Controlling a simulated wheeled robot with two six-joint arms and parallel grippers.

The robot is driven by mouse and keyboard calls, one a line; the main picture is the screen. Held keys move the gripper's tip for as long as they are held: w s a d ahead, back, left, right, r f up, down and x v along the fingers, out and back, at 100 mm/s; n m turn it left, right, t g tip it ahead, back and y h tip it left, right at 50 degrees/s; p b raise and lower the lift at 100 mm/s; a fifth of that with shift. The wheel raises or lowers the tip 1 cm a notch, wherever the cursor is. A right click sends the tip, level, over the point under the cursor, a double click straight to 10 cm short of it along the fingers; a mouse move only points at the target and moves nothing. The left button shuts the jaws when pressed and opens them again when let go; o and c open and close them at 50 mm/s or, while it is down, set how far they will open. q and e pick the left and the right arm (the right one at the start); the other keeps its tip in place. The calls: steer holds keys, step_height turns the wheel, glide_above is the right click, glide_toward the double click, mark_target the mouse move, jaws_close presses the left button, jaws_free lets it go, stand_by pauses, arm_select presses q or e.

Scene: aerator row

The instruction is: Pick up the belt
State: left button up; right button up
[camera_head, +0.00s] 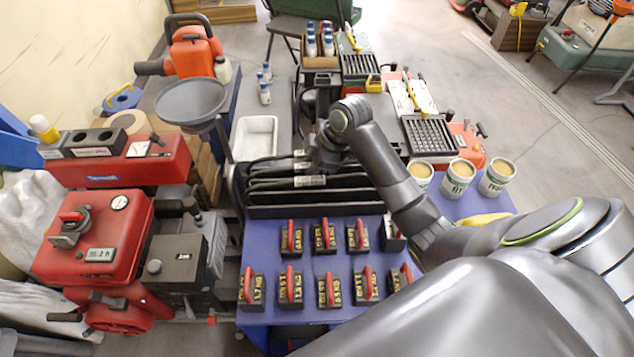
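Several black belts lie in a black slotted rack (290,211) in the middle of the view. One black belt (270,186) runs along a slot, and a white label shows on a belt near the rack's middle. My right arm reaches in from the lower right. My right gripper (318,163) points down over the back part of the rack, close to the belts. Its fingertips are dark against the black belts, so I cannot tell whether it is open or touches a belt. My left gripper is not in view.
Several black weights with red handles (290,287) stand on a blue surface (260,231) in front of the rack. Three cups (459,178) stand at right. A white tray (254,139) lies behind the rack. Red machines (92,240) and a grey bowl (191,101) stand at left.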

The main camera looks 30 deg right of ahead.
steer(key=shift+b+x, duration=0.35)
steer(key=shift+x, duration=1.15)
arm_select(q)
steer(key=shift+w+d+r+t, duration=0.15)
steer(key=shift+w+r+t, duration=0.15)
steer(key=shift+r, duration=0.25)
arm_select(e)
steer(key=shift+s, duration=0.1)
steer(key=shift+c, duration=0.2)
jaws_close()
steer(key=shift+r, duration=0.1)
